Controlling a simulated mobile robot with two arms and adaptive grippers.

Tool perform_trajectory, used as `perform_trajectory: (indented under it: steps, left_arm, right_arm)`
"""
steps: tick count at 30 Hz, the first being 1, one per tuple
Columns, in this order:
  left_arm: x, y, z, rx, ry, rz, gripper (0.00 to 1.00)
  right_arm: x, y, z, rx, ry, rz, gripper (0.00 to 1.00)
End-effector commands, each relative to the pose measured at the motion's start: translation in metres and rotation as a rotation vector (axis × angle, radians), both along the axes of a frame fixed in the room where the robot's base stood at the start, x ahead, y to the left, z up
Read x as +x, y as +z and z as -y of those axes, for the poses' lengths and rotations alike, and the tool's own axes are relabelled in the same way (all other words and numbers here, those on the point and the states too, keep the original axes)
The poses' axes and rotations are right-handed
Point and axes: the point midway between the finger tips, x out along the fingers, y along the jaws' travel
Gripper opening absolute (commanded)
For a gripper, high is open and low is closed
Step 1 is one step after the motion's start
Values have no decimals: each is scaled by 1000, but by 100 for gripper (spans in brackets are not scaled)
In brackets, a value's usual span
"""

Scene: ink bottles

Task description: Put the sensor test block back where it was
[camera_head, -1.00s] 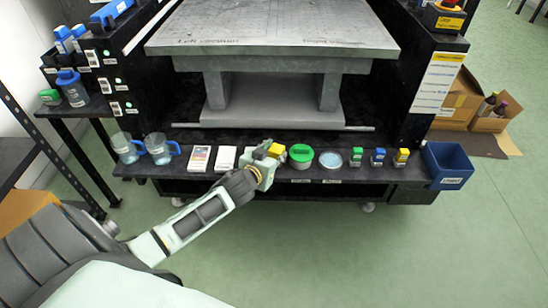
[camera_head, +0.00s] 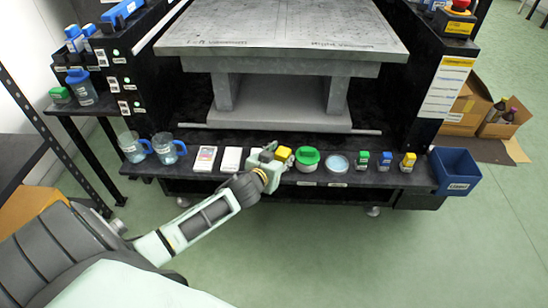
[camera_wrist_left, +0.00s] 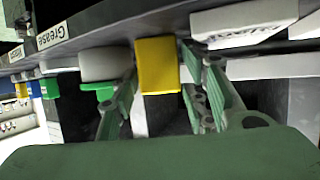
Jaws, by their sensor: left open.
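A yellow block (camera_head: 283,153), which I take to be the sensor test block, is at the front shelf between a white box (camera_head: 231,159) and a green-lidded jar (camera_head: 308,159). My left gripper (camera_head: 272,160) reaches it from the front left. In the left wrist view the yellow block (camera_wrist_left: 158,66) sits between the two fingers of my left gripper (camera_wrist_left: 165,90), which are open, with a gap visible on the right. I cannot tell whether the block touches the shelf. My right gripper is not in view.
Two clear beakers (camera_head: 150,149) stand at the shelf's left. A clear dish (camera_head: 337,162) and small green, blue and yellow-capped bottles (camera_head: 385,161) stand to the right. A blue bin (camera_head: 455,172) is at the right end. The floor in front is clear.

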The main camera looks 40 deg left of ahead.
Motion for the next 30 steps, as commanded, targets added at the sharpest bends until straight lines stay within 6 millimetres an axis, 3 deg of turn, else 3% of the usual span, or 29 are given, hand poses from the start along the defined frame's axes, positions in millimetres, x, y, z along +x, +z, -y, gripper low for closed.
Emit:
perform_trajectory:
  steps: [15, 23, 26, 30]
  left_arm:
    - [-83, 35, 13, -2, 1, -2, 42]
    - [-107, 45, 17, 1, 1, -2, 42]
    - [-119, 28, 21, 5, 12, -57, 42]
    - [-169, -40, 48, 31, 12, -319, 42]
  right_arm:
    - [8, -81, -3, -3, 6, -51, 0]
    - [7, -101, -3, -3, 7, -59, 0]
    - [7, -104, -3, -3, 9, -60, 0]
    - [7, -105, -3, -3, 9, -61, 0]
